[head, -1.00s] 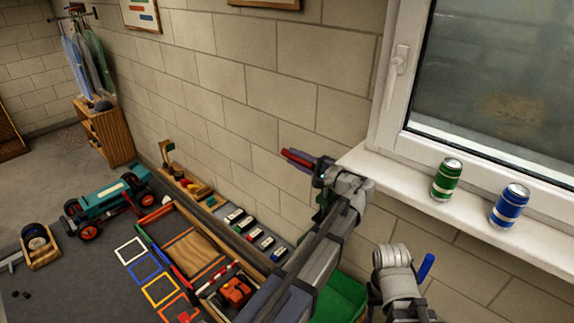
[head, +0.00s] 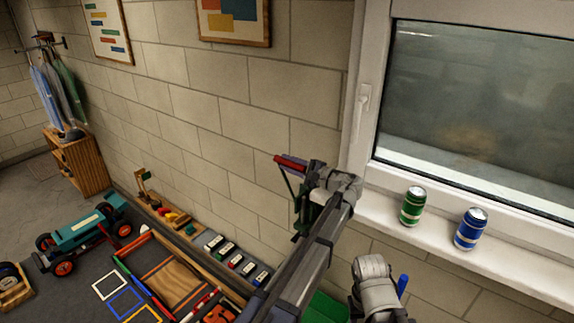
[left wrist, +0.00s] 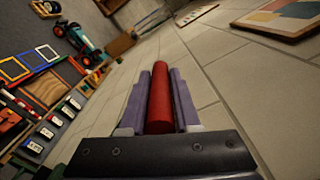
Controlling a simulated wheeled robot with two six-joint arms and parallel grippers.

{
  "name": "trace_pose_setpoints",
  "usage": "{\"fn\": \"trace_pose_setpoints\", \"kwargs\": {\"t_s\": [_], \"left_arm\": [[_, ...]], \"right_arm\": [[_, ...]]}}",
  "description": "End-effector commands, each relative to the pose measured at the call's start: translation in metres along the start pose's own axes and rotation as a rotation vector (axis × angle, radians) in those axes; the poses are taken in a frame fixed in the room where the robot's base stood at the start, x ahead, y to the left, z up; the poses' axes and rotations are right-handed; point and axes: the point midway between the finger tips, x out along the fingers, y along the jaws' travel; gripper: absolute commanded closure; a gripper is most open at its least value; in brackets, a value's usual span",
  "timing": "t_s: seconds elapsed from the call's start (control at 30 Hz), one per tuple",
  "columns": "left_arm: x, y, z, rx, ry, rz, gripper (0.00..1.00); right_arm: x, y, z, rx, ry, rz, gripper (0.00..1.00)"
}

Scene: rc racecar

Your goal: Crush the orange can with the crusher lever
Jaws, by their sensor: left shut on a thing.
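My left gripper (head: 289,164) is shut on a red bar-like handle (head: 291,159), high in front of the block wall and left of the window. In the left wrist view the red handle (left wrist: 160,98) lies between the two purple-grey fingers of the gripper (left wrist: 160,80). A green bar (head: 287,182) runs down from near the handle, and more green frame (head: 299,217) shows behind my left arm. These look like the crusher and its lever, mostly hidden by the arm. No orange can shows.
A green can (head: 412,206) and a blue can (head: 470,229) stand upright on the white window sill (head: 505,262). A green bin (head: 325,308) is partly hidden below my arm. Toy cars, trays and coloured frames lie at left. The wall stands close behind the gripper.

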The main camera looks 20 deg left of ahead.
Motion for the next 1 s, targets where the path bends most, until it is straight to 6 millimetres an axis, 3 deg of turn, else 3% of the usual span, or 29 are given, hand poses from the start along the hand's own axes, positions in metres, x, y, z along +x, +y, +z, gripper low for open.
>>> {"fn": "trace_pose_setpoints", "kwargs": {"t_s": [0.2, 0.23, 0.47, 0.77, 1.0], "left_arm": [[0.0, -0.007, -0.005, -0.001, 0.005, -0.014, 1.0], [0.0, -0.007, -0.005, -0.001, 0.005, -0.015, 0.69], [0.0, -0.006, -0.005, -0.001, 0.006, -0.011, 0.43], [-0.002, -0.004, -0.003, -0.001, 0.004, -0.008, 0.41], [-0.036, -0.004, -0.004, 0.0, 0.007, -0.01, 0.41]], "right_arm": [[-0.001, 0.0, 0.0, 0.0, 0.0, 0.0, 0.5], [-0.002, 0.0, 0.0, 0.0, 0.0, 0.0, 0.5], [-0.001, 0.0, 0.0, 0.0, 0.0, 0.0, 0.5], [-0.001, 0.0, 0.0, 0.0, 0.0, 0.0, 0.5], [-0.001, 0.0, 0.0, 0.0, 0.0, 0.0, 0.5]]}}
